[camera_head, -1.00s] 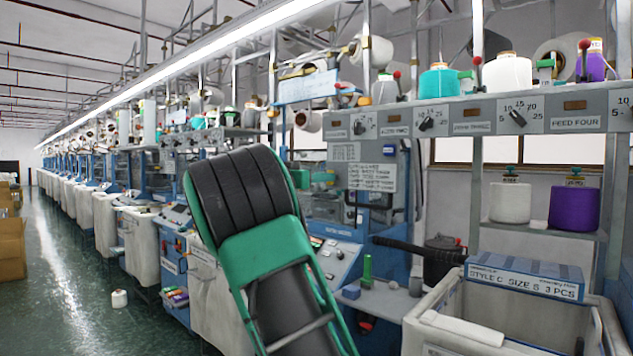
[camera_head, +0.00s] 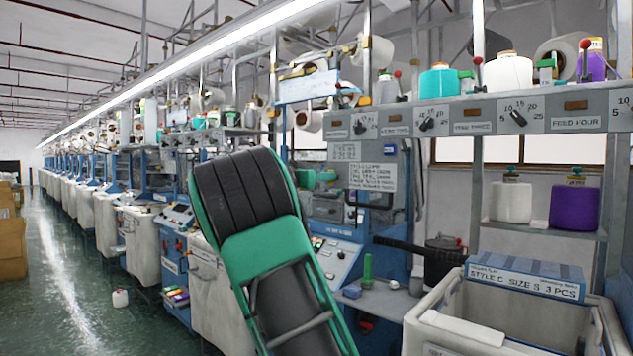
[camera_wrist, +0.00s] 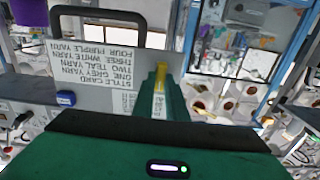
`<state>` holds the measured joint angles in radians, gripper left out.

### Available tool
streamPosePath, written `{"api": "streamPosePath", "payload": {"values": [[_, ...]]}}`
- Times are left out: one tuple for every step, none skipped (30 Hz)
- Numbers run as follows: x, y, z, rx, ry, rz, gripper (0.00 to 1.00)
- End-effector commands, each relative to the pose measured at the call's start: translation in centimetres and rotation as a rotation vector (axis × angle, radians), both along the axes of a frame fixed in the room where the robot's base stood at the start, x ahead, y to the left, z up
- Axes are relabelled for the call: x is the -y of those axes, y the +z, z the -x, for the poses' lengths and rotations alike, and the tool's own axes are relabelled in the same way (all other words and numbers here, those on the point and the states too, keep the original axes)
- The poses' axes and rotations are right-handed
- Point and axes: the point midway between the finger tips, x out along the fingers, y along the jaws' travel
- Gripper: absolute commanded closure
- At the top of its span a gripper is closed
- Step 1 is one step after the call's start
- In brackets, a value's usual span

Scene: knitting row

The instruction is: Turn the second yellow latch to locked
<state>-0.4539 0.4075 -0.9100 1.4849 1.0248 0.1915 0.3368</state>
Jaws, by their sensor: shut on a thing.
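My gripper (camera_wrist: 162,92) shows in the wrist view as green fingers reaching up from a dark green body. It is shut on a narrow yellow latch (camera_wrist: 158,105) at the edge of a grey panel (camera_wrist: 112,62); the fingers cover much of the latch. Whether it stands locked or unlocked, and which latch in the row it is, I cannot tell. In the head view, my green and black arm hides the area in front, and my gripper (camera_head: 316,178) shows only as a small green part by the grey panel (camera_head: 330,209). No other yellow latch shows clearly.
The panel carries a style card (camera_head: 372,177) and a black handle (camera_wrist: 98,13). A dial shelf (camera_head: 455,118) with yarn cones runs above. A white bin (camera_head: 425,318) with a blue style box (camera_head: 525,280) stands front right. The left aisle floor (camera_head: 60,290) is open.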

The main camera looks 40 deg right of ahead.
Motion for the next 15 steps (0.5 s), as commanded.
{"api": "streamPosePath", "payload": {"values": [[0.13, 0.03, -0.11, 0.012, 0.003, 0.0, 1.0], [0.15, 0.03, -0.1, 0.022, 0.003, -0.001, 1.0], [0.17, 0.03, -0.11, 0.036, 0.004, -0.002, 1.0], [0.17, 0.03, -0.13, 0.05, 0.004, -0.004, 1.0], [0.17, 0.02, -0.14, 0.066, 0.005, -0.005, 1.0], [0.18, 0.03, -0.13, 0.089, 0.005, -0.007, 1.0], [0.18, 0.05, -0.1, 0.108, 0.005, -0.008, 1.0], [0.16, 0.05, -0.09, 0.13, 0.005, -0.01, 1.0], [0.12, 0.04, -0.1, 0.159, 0.005, -0.013, 1.0], [0.12, 0.04, -0.08, 0.183, 0.005, -0.015, 1.0], [0.14, 0.04, -0.07, 0.209, 0.005, -0.017, 1.0], [0.12, 0.01, -0.09, 0.244, 0.006, -0.019, 1.0], [0.11, 0.01, -0.08, 0.271, 0.006, -0.021, 1.0], [0.1, 0.01, -0.07, 0.299, 0.006, -0.023, 1.0], [0.05, 0.01, -0.08, 0.337, 0.006, -0.026, 1.0]]}}
